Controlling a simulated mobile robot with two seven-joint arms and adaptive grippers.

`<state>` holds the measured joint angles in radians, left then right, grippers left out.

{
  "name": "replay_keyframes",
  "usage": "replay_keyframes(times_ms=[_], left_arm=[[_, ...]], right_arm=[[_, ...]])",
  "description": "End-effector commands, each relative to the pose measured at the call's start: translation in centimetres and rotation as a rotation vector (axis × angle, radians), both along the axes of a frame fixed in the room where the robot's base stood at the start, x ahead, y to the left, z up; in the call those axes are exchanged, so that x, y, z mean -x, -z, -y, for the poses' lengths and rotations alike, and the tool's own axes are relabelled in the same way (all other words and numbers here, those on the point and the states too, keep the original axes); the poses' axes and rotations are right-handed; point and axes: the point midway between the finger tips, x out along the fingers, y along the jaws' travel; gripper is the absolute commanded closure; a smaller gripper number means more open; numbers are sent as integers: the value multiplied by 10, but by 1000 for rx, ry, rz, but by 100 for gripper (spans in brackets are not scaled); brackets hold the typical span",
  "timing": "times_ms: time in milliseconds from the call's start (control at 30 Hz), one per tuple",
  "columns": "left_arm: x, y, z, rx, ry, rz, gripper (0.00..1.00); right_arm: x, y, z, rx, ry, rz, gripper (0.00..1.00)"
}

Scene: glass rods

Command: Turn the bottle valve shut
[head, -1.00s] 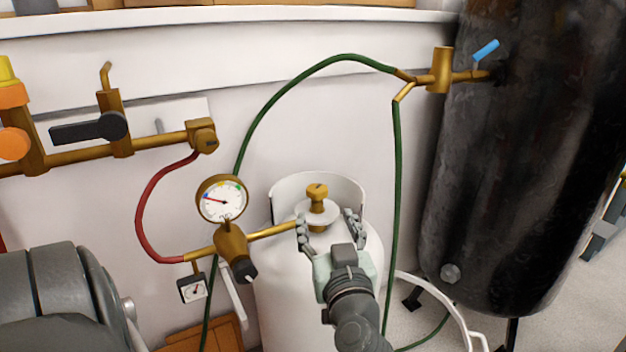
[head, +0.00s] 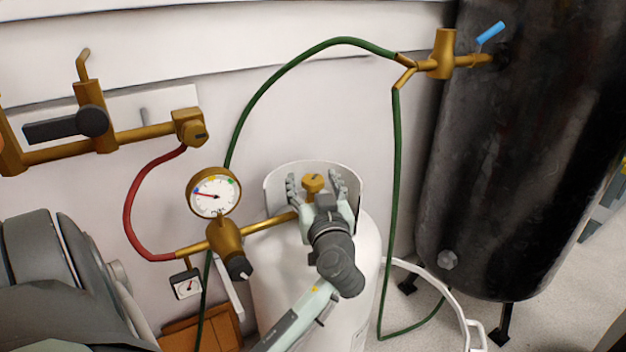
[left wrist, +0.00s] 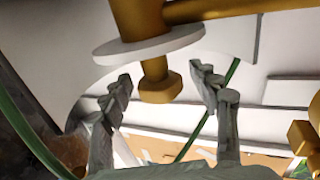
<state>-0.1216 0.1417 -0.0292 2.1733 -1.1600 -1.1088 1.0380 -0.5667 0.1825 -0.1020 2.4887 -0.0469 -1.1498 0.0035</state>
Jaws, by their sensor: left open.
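The bottle valve is a brass knob (head: 313,181) on top of the white gas bottle (head: 272,290), inside its white collar (head: 313,169). My left gripper (head: 314,178) is open, with one finger on each side of the knob in the head view. In the left wrist view the knob (left wrist: 160,88) hangs upside down below a pale disc (left wrist: 148,48), between the two spread fingers (left wrist: 161,77). Gaps show on both sides, so the fingers do not appear to touch it. My gripper's palm hides the valve's lower part in the head view. My right gripper is not in view.
A brass regulator (head: 226,240) with a round gauge (head: 214,194) joins the bottle by a brass pipe on the left. A red hose (head: 130,215) and a green hose (head: 398,180) run nearby. A large black tank (head: 500,190) stands at the right.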

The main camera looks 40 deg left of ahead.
Motion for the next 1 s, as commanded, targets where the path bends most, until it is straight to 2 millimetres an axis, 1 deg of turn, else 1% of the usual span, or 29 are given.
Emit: replay_keyframes(times_ms=[200,600,633,833,1000], left_arm=[[0,0,0,0,0,0,39],[0,0,0,0,0,0,88],[0,0,0,0,0,0,90],[0,1,0,0,17,-1,90],[1,1,0,0,78,0,90]], right_arm=[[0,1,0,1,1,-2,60],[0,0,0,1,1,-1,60],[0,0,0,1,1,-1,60],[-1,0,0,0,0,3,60],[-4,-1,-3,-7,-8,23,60]])
